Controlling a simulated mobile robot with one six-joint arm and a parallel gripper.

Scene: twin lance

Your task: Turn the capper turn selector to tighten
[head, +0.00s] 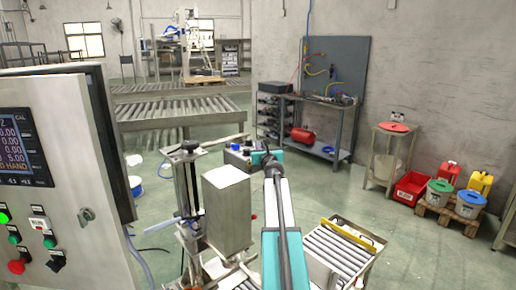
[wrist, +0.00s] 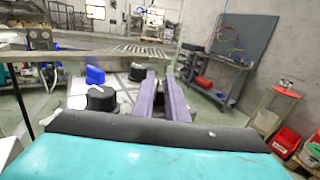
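In the wrist view a pale panel carries black round knobs. The nearest black knob (wrist: 102,98), with a white mark on top, is left of my fingers. Another black knob (wrist: 137,72) is farther back, close to the left finger. I cannot read any labels or tell which knob is the turn selector. My gripper (wrist: 160,76) has its two grey-purple fingers apart over the panel, with a narrow gap between them. Something dark shows in that gap, partly hidden by the fingers. In the head view my gripper (head: 262,155) is small, beside the box with the blue part (head: 238,150).
A steel control cabinet (head: 55,150) with a display and buttons stands close at the left. A metal box on a stand (head: 228,215) is left of my arm. A roller conveyor (head: 340,250) lies to the right. A workbench (head: 315,115) stands behind.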

